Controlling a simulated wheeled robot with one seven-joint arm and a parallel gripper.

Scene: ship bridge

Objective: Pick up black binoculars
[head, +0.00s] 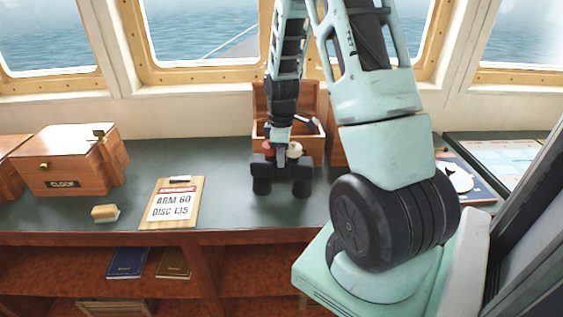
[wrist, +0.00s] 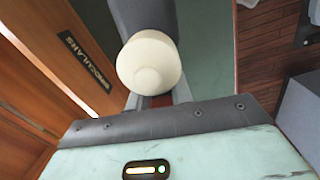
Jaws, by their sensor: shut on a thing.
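The black binoculars (head: 281,179) are in front of an open wooden box (head: 311,135) at the middle of the counter. My gripper (head: 282,153) comes down from above and is shut on the binoculars, between their two barrels. I cannot tell whether they touch the counter. In the wrist view, a dark barrel of the binoculars (wrist: 143,14) shows behind a round cream-coloured end that hides part of it. The box, lettered BINOCULARS, stands close on the left in the wrist view (wrist: 62,75).
A clipboard (head: 173,204), a small brush or sponge (head: 105,213) and a wooden CLOCK box (head: 66,164) are on the counter (head: 228,165) to the left. A chart (head: 502,161) lies at right. Books (head: 127,263) sit on the shelf below.

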